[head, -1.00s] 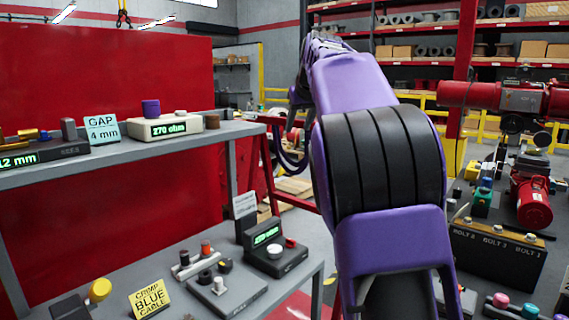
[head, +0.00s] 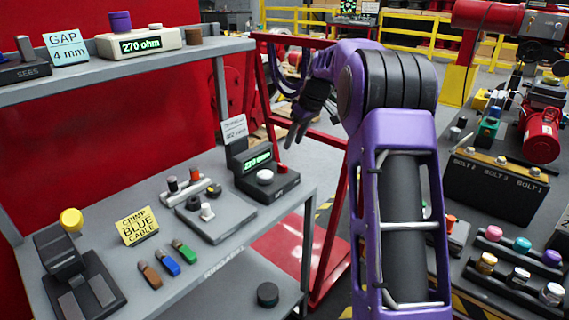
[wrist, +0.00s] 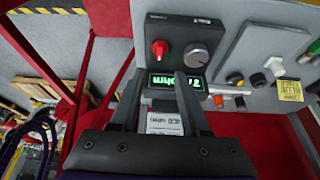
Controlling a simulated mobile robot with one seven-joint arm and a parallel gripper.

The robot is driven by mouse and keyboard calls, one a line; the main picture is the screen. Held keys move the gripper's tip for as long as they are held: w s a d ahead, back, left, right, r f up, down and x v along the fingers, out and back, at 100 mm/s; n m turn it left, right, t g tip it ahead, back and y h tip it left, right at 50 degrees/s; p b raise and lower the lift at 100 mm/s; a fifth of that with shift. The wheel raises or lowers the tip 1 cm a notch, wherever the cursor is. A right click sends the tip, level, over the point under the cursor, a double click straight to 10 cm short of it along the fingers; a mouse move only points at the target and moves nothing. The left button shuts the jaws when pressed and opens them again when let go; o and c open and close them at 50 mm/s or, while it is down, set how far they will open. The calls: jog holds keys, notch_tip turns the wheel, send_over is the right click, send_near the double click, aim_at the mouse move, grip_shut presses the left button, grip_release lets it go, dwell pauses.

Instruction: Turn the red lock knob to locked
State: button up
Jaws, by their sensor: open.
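The red lock knob (head: 283,168) sits on a dark box (head: 270,188) with a green-lit display, at the right end of the lower bench. In the wrist view the red knob (wrist: 160,48) stands beside a round grey dial (wrist: 196,57), beyond my fingertips. My gripper (wrist: 158,80) is open and empty, with the display (wrist: 175,82) and a white label showing near and between its fingers. In the head view my gripper (head: 297,142) hangs above and behind the box, fingers pointing down. It does not appear to touch the knob. The knob's pointer setting is too small to read.
A grey plate with small knobs (head: 215,216) lies left of the box. A yellow card (head: 137,227) stands farther left. The upper shelf (head: 120,72) overhangs the bench's back. A red frame (head: 333,215) stands to the bench's right. Another crowded bench is at the far right.

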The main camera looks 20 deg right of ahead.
aim_at(283, 165)
jog(key=b+x, duration=0.1)
jog(key=x, duration=0.8)
jog(key=shift+w+f, duration=0.15)
jog(key=shift+f, duration=0.25)
jog(key=shift+c, duration=0.2)
grip_shut()
